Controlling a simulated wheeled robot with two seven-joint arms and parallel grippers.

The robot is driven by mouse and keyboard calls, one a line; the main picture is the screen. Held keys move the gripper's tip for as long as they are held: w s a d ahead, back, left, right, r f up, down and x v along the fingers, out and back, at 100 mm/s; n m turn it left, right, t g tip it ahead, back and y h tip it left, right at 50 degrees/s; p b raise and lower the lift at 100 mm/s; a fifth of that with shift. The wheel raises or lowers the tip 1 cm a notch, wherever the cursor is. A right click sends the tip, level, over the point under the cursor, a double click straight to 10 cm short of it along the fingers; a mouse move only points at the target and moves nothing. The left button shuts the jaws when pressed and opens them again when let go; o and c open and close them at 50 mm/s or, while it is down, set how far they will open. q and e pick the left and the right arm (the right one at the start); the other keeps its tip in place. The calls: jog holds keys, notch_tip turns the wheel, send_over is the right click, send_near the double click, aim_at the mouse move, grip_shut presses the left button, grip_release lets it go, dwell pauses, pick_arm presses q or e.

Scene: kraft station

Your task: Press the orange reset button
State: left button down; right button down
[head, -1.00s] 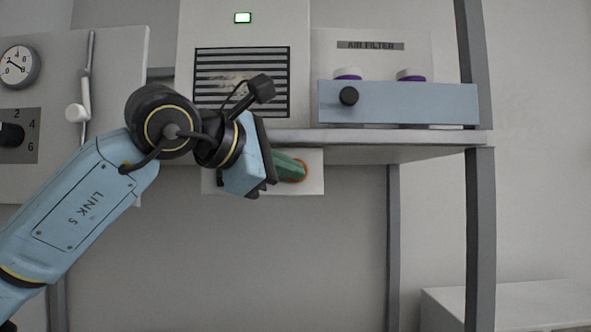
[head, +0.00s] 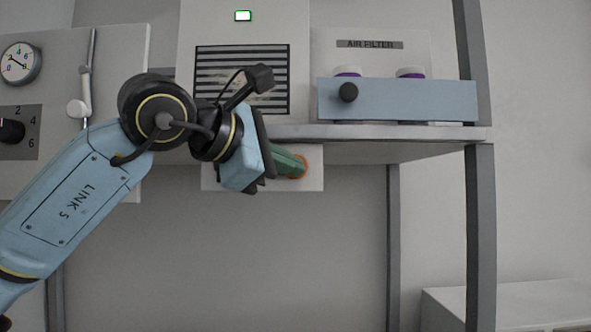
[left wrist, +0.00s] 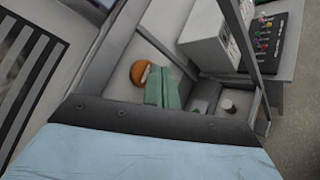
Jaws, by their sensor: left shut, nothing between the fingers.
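The orange reset button (head: 302,167) sits on a pale panel (head: 313,181) below the shelf in the head view. My left gripper (head: 300,166) has green fingers, shut with nothing between them. In the head view its fingertips overlap the button and hide most of it, leaving an orange edge at the right. In the left wrist view the button (left wrist: 141,72) shows as an orange disc beside the green fingertips (left wrist: 163,75). I cannot tell whether the fingers touch it. My right gripper is not in view.
A louvred vent (head: 270,70) is behind my wrist. A gauge (head: 20,63), a lever (head: 86,85) and a dial (head: 10,131) are at left. Below the panel is open space.

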pick_arm(q)
jog(key=shift+s, duration=0.1)
jog(key=s+b, duration=0.3)
jog(key=s, duration=0.1)
jog(key=shift+s, duration=0.4)
dwell(0.6)
